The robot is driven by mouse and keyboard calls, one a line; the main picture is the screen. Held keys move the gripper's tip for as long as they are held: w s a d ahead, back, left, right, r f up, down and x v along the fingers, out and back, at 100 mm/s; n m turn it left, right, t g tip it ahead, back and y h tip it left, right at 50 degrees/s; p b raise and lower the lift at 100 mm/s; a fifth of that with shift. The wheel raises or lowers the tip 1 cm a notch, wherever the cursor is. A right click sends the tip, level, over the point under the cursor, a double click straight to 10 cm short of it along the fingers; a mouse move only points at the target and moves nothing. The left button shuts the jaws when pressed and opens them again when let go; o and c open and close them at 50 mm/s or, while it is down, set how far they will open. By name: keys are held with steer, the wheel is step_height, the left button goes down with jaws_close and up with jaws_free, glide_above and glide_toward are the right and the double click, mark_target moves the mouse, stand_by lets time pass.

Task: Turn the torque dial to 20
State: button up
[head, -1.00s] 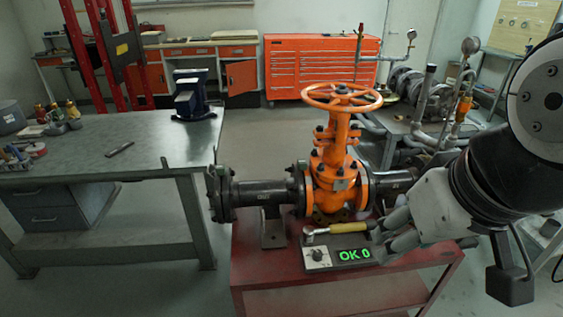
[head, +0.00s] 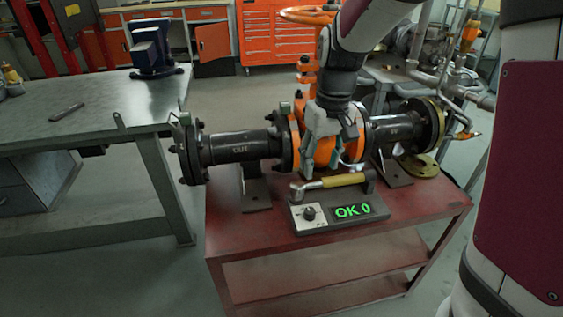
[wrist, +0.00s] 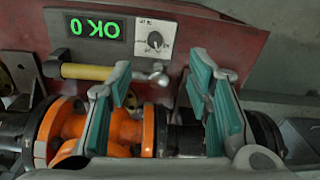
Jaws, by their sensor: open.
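The torque dial (head: 309,213) is a small black knob on a white plate at the left of a grey tester box (head: 322,224). It also shows upside down in the wrist view (wrist: 155,40). The green display (head: 352,211) reads "OK 0". A wrench with a yellow handle (head: 343,181) lies along the back of the box. My gripper (head: 322,165) points down behind the box, in front of the orange valve (head: 298,140). In the wrist view my gripper (wrist: 166,85) has its teal-padded fingers apart with nothing held between them; the dial lies beyond them.
The box stands on a red cart (head: 250,235) with the valve and its dark pipes (head: 240,146) behind it. A metal workbench (head: 90,105) stands at the left. The cart top in front of the box is clear.

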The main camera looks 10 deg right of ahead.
steer(key=b, duration=0.1)
glide_toward(310, 210)
step_height(310, 210, down, 9)
steer(key=b, duration=0.4)
steer(key=shift+w+a+f, duration=0.15)
steer(key=shift+f, duration=0.1)
jaws_close()
